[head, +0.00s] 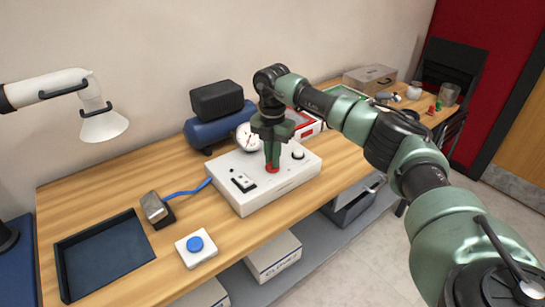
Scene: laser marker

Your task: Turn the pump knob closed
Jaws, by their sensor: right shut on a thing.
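A round white gauge (247,136) stands behind the box. A small white knob (298,152) is at the box's right. My left gripper does not show.
A blue compressor tank (222,128) with a black top stands behind the box. A blue-button box (196,249), an empty dark tray (103,256) and a white lamp (104,124) are at left.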

